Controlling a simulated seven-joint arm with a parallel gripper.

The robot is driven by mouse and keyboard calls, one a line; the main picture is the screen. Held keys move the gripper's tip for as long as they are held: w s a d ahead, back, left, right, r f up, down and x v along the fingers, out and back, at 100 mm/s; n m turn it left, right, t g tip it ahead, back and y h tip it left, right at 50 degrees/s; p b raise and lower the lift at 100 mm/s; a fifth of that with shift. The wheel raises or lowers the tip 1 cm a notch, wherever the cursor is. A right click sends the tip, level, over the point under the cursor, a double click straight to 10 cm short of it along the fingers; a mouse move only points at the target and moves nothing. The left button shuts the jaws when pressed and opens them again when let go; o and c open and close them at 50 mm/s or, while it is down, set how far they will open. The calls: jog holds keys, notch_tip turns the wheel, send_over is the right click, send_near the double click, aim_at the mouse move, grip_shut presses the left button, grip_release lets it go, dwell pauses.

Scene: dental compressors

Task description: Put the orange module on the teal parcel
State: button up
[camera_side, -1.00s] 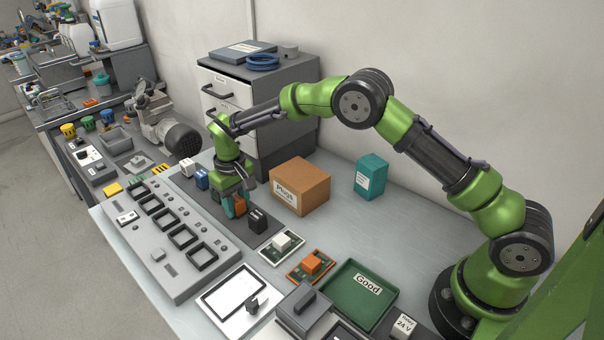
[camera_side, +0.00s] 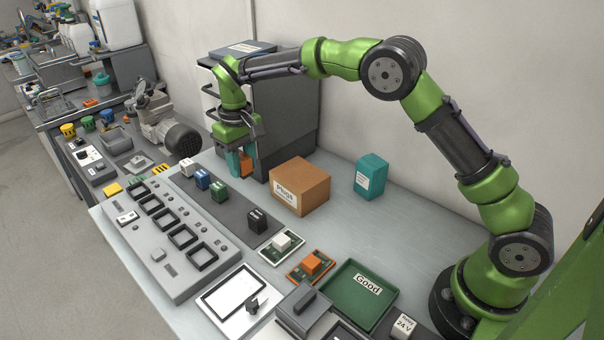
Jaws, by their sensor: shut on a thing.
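My gripper (camera_side: 240,166) is shut on the orange module (camera_side: 246,166) and holds it raised above the table, left of the cardboard box. The fingers, teal at the tips, hide part of the module. The teal parcel (camera_side: 371,177) stands upright on the table near the wall, right of the cardboard box, with a white label on its front. Its top is bare. My gripper is well to the left of the parcel.
The brown cardboard box (camera_side: 300,188) stands between my gripper and the parcel. White, blue, green and black modules (camera_side: 257,220) sit on a dark strip (camera_side: 236,212). A grey drawer cabinet (camera_side: 290,120) is behind. A green tray (camera_side: 340,308) lies in front.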

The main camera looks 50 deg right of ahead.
jog(key=s+d+r, duration=0.5)
jog(key=s+d, duration=0.2)
jog(key=d, duration=0.3)
jog(key=s+d+f, duration=0.1)
jog(key=s+d, duration=0.4)
jog(key=s, duration=0.8)
jog(key=s+d, duration=0.5)
jog(key=s, duration=0.7)
send_over(373, 161)
jog(key=shift+s+a+f, duration=0.1)
jog(key=shift+s+f, duration=0.2)
jog(key=shift+f, duration=0.55)
jog(key=shift+w+f, duration=0.15)
jog(key=shift+f, duration=0.75)
jog(key=shift+w+f, duration=0.1)
jog(key=shift+f, duration=0.8)
jog(key=shift+f, duration=0.1)
jog(key=o, duration=1)
jog(key=shift+o, duration=0.2)
